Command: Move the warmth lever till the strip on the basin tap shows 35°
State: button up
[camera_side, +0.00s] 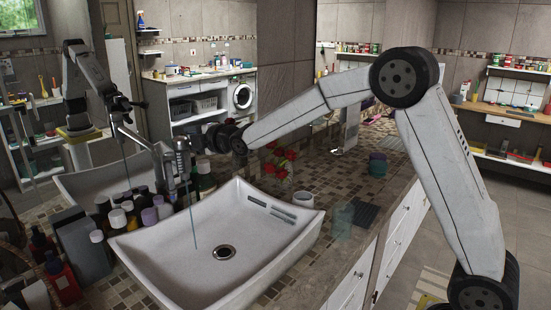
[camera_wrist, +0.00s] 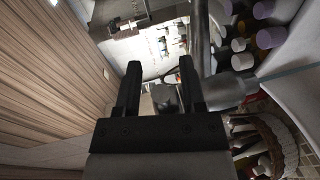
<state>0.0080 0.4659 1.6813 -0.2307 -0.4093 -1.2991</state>
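The chrome basin tap (camera_side: 184,163) stands at the back left rim of the white basin (camera_side: 290,245) in the side view, and a thin stream of water falls from it. The tap's metal body (camera_wrist: 228,92) shows at the right in the wrist view. My gripper (camera_wrist: 160,72) is open, its two dark fingers apart. A small grey block, perhaps the lever (camera_wrist: 165,97), shows between the fingers, nearer the right one; contact is unclear. In the side view my gripper (camera_side: 194,142) is at the top of the tap. No strip reading is legible in either view.
Several bottles (camera_side: 150,215) crowd the counter left of the tap, and a woven basket (camera_wrist: 280,140) shows in the wrist view. Behind the basin is a mirror with reflections. Red items (camera_side: 280,160) lie beyond it.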

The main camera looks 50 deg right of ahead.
jog(key=shift+s, duration=0.15)
jog(key=s+r, duration=0.1)
jog(key=s, duration=0.6)
jog(key=shift+s+d+r, duration=0.15)
jog(key=shift+s+d, duration=0.05)
jog(key=shift+d, duration=0.15)
dwell(0.3)
jog(key=s+f+m+g, duration=0.6)
jog(key=s+f+m, duration=0.3)
jog(key=s, duration=0.5)
jog(key=s+f+m+g+h, duration=0.1)
jog(key=s+f+m+g, duration=0.6)
jog(key=s+f, duration=0.5)
jog(key=s+m, duration=0.2)
jog(key=shift+s+d+f, duration=0.2)
jog(key=shift+s+f, duration=0.1)
jog(key=shift+s, duration=0.05)
jog(key=shift+w, duration=0.15)
